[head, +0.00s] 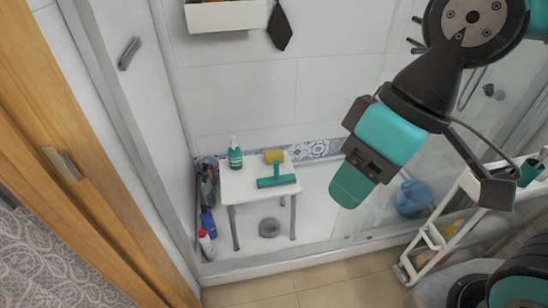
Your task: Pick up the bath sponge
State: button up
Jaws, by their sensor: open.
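The bath sponge (274,156) looks like the small yellow block near the back edge of the white stool (232,188) in the shower. It lies behind a teal squeegee (277,180) and to the right of a green pump bottle (235,154). The gripper is open, empty as far as I can see, and well away from the sponge.
Several bottles (207,222) stand left of the stool. A blue rounded object (412,199) is behind the glass at right. A white cart (433,238) stands at the right. A low shower sill (300,262) borders the tiled floor. A wooden door frame (90,150) is at left.

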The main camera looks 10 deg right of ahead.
aim_at(269, 156)
jog(key=i, duration=1.35)
